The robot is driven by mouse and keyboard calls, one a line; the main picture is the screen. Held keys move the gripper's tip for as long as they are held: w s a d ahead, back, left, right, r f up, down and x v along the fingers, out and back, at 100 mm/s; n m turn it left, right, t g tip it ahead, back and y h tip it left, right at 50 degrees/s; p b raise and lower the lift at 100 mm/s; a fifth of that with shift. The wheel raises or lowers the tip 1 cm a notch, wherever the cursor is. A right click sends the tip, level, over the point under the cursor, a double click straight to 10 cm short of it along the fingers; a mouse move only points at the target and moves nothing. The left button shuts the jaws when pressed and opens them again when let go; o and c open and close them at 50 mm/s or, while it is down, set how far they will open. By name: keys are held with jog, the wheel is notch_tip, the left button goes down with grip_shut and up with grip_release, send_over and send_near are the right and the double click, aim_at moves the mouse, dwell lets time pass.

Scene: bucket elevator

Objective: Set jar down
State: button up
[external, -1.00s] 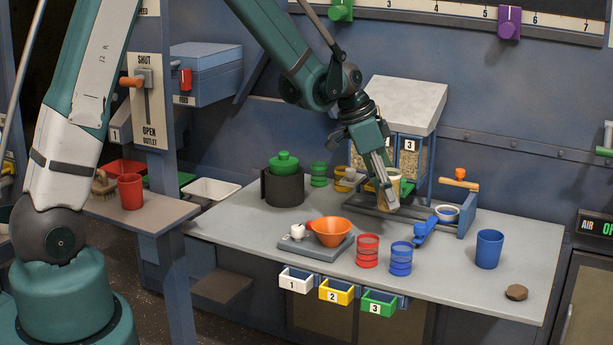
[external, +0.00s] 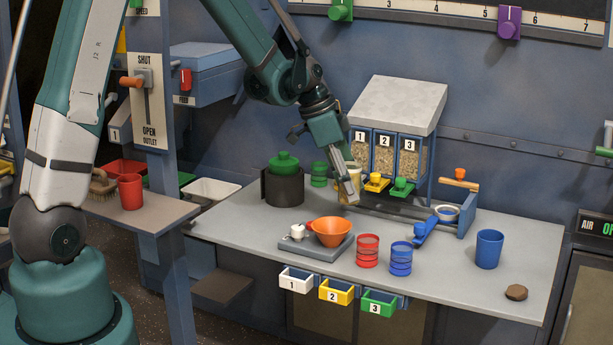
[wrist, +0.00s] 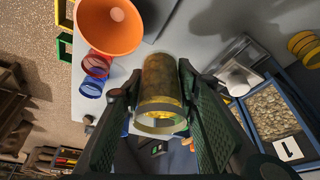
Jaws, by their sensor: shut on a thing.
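My gripper (external: 350,192) points down over the back middle of the table, in front of bin 1. It is shut on the jar (wrist: 160,85), a clear cylinder with a pale yellow rim and brownish contents. In the wrist view the jar sits between my two dark fingers.
The orange funnel (external: 331,231) on a grey scale, red jar (external: 367,251) and blue jar (external: 401,259) stand in front. A black holder (external: 283,188) and green jar (external: 319,174) are left. Numbered bins (external: 384,156) stand behind. A yellow-banded jar (wrist: 305,45) is nearby.

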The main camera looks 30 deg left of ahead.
jog(key=s+a, duration=0.3)
jog(key=a, duration=0.8)
jog(key=s+a+m, duration=0.1)
jog(key=s+a, duration=0.3)
jog(key=a, duration=0.7)
jog(key=shift+s+r, duration=0.15)
jog(key=shift+s, duration=0.05)
jog(key=shift+f+b, duration=0.65)
jog(key=shift+f, duration=2.5)
jog(key=shift+f+b, duration=0.4)
jog(key=shift+f, duration=1.45)
jog(key=shift+f, duration=0.15)
jog(key=o, duration=0.9)
